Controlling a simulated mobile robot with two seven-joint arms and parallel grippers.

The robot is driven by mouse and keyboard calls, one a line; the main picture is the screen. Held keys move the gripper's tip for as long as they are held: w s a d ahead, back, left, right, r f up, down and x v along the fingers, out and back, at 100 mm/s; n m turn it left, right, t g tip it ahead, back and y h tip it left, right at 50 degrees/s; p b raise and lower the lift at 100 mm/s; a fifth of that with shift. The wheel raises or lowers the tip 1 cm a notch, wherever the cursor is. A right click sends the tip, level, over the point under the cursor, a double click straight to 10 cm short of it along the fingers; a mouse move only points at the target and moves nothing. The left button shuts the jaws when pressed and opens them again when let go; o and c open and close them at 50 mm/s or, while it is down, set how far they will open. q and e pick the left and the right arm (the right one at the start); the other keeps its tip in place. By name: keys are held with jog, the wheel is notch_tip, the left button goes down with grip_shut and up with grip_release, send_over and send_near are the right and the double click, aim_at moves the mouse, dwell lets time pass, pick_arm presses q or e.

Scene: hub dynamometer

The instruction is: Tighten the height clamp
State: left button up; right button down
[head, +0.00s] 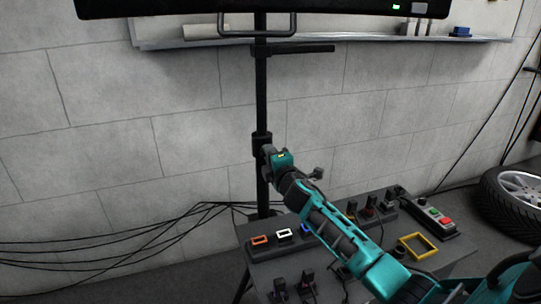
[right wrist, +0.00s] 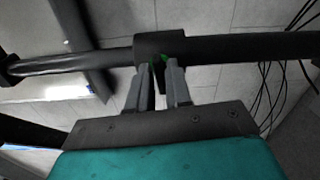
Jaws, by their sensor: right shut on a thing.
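The height clamp is a dark collar (head: 262,141) around a black upright pole (head: 261,95). In the right wrist view the collar (right wrist: 160,44) sits on the pole (right wrist: 245,47), which runs across the picture. My right gripper (head: 267,152) is at the collar. In the right wrist view my right gripper (right wrist: 160,80) has its two grey fingers close together at the collar's edge, shut on a small dark part of the clamp between them. Bits of green show by the fingertips. The fingers hide most of the gripped part. My left gripper is not in view.
A black screen housing (head: 270,8) with a handle (head: 257,24) is on the pole above. A grey table (head: 262,277) below carries coloured sockets, plugs and a button box (head: 436,222). A wheel (head: 515,200) stands at right.

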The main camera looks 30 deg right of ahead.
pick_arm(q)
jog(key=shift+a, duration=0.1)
pick_arm(e)
jog(key=shift+m, duration=0.5)
jog(key=c, duration=1.2)
grip_release()
jog(key=shift+s, duration=0.1)
pick_arm(q)
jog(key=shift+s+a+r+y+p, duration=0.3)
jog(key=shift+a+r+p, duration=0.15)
jog(key=shift+p, duration=1.05)
pick_arm(e)
jog(key=shift+v, duration=6.4)
